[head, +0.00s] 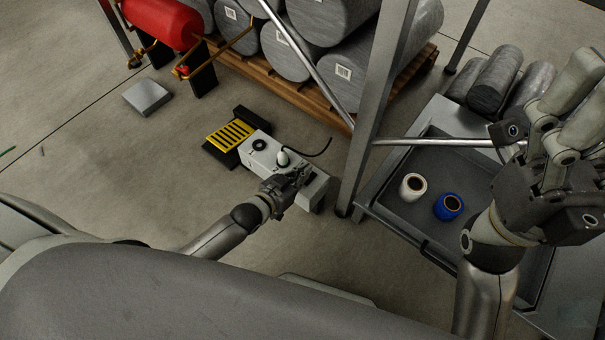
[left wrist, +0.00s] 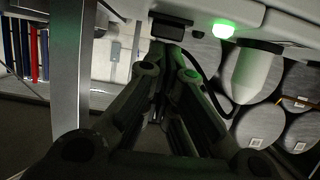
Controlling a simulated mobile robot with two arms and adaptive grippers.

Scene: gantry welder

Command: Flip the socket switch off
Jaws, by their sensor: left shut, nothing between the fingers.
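A pale grey socket box (head: 262,150) stands on the floor in the head view. It carries a round black dial or outlet (head: 259,145) and a whitish plug (head: 282,158) with a black cable; the plug also shows in the left wrist view (left wrist: 258,75). A small dark block, apparently the switch (left wrist: 172,24), is on the box beside a lit green lamp (left wrist: 223,29). My left gripper (head: 299,178) is shut and empty at the box's right part, its fingertips close to the dark block; contact cannot be told. My right gripper (head: 560,130) is raised at the right; its opening is unclear.
A yellow-and-black slatted piece (head: 230,134) adjoins the box. A steel post (head: 376,110) rises just right of it. A grey cart (head: 400,218) holds a white roll (head: 413,187) and a blue roll (head: 448,207). Grey cylinders (head: 342,80) lie on a pallet behind.

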